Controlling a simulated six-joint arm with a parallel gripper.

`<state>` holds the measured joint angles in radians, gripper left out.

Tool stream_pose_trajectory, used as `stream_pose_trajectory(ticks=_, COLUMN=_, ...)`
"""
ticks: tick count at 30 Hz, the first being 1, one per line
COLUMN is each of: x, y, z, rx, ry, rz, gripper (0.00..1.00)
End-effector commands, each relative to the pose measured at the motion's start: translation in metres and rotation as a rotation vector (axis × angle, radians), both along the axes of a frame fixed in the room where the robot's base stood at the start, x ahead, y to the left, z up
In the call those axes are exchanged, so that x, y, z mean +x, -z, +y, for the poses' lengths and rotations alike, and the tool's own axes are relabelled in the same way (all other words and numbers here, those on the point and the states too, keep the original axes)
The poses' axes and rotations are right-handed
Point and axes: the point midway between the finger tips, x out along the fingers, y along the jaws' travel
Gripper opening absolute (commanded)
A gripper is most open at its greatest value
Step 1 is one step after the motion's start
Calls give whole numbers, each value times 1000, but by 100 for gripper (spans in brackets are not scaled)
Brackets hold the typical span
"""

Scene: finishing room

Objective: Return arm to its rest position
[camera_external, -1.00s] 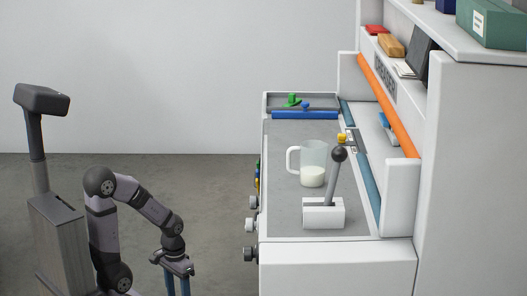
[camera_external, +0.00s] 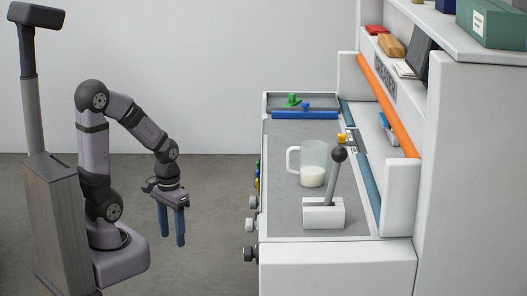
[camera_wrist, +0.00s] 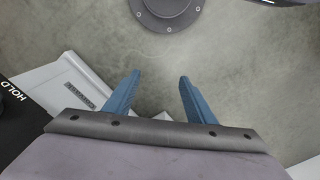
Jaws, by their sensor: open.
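My gripper (camera_external: 172,243) hangs pointing down in the external view, left of the white workbench and clear of it. Its two blue fingers are apart with nothing between them. In the wrist view the gripper (camera_wrist: 158,80) also shows open and empty, with grey floor beyond the fingertips. My arm is folded in an upside-down V above its base.
The workbench (camera_external: 337,252) stands to the right, with knobs along its left edge. On it are a glass mug (camera_external: 314,155) with white contents and a lever (camera_external: 334,185) on a white block. An orange bar (camera_external: 389,105) runs along the back. Open floor lies between arm and bench.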

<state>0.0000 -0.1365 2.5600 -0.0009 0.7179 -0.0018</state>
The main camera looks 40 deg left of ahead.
Motion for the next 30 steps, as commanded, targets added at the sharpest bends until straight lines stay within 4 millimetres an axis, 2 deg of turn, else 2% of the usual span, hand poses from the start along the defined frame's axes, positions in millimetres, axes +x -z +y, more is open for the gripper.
stream_pose_trajectory(ticks=1, x=0, y=-31, z=0, rx=0, ry=0, rz=0, gripper=50)
stream_pose_trajectory(ticks=6, x=0, y=-79, z=0, rx=0, ry=-1, rz=0, gripper=50)
stream_pose_trajectory(ticks=12, x=0, y=-124, z=0, rx=0, ry=-1, rz=0, gripper=50)
stream_pose_trajectory(ticks=19, x=0, y=-149, z=0, rx=0, ry=-2, rz=0, gripper=50)
stream_pose_trajectory(ticks=30, x=0, y=-150, z=0, rx=0, ry=-2, rz=0, gripper=50)
